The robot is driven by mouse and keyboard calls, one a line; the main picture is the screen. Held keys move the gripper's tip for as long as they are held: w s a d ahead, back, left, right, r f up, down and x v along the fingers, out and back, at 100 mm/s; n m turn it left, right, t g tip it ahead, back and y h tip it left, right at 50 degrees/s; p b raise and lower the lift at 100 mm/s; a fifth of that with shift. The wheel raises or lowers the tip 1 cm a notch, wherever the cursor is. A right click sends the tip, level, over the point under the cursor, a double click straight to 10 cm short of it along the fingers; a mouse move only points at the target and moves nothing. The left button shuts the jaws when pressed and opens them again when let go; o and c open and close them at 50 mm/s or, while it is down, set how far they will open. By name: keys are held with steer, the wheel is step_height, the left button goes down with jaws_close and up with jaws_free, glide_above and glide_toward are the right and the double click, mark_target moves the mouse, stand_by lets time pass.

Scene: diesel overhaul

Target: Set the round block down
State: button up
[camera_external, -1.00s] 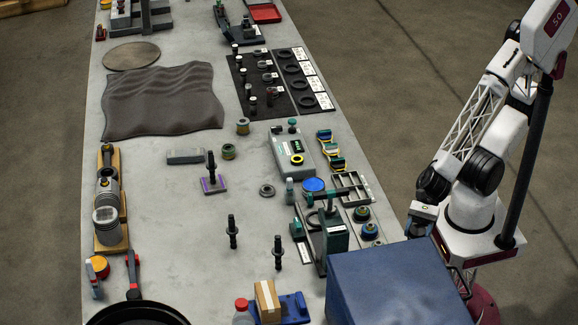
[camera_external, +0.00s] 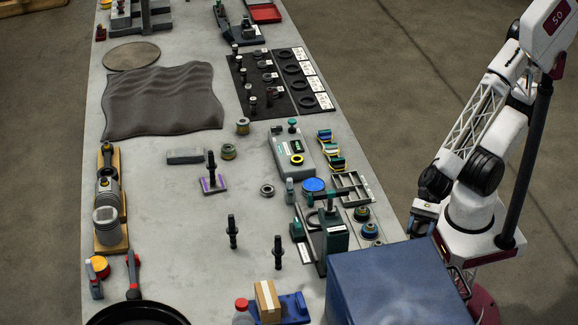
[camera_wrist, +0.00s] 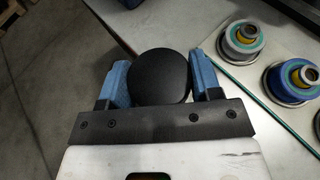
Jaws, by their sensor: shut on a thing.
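The round block (camera_wrist: 162,77) is black with a smooth round top. In the wrist view it sits between the two blue fingers of my gripper (camera_wrist: 162,84), which is shut on it. In the external view my gripper (camera_external: 426,213) is low in front of my base, just off the right edge of the grey bench (camera_external: 180,250). The block cannot be made out there. The wrist view shows floor to the left and below the block, and the underside of the block is hidden.
A blue box (camera_external: 395,285) stands close below my gripper in the external view. Two small ringed parts, one grey-green (camera_wrist: 244,36) and one blue-green (camera_wrist: 291,80), stand on round bases to the right in the wrist view. A green press (camera_external: 333,235) stands left of them.

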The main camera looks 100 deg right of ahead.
mark_target(420, 228)
steer(key=shift+r, duration=0.25)
step_height(420, 228, up, 16)
steer(key=w+a+r+m, duration=0.1)
steer(key=w+r, duration=0.2)
steer(key=w, duration=0.9)
steer(key=w+a+r, duration=0.2)
steer(key=w+r, duration=0.1)
steer(key=w, duration=0.8)
steer(key=w+d+f+t+h, duration=0.1)
steer(key=w+d+f, duration=0.1)
steer(key=w, duration=0.9)
steer(key=w+d+f+m, duration=0.1)
steer(key=w+d+f, duration=0.1)
steer(key=w, duration=1)
steer(key=w+d+f+t+h, duration=0.1)
steer(key=w+d+f, duration=0.1)
steer(key=w, duration=0.9)
step_height(420, 228, down, 11)
steer(key=shift+a, duration=0.15)
steer(key=shift+f, duration=0.1)
steer(key=shift+f, duration=3)
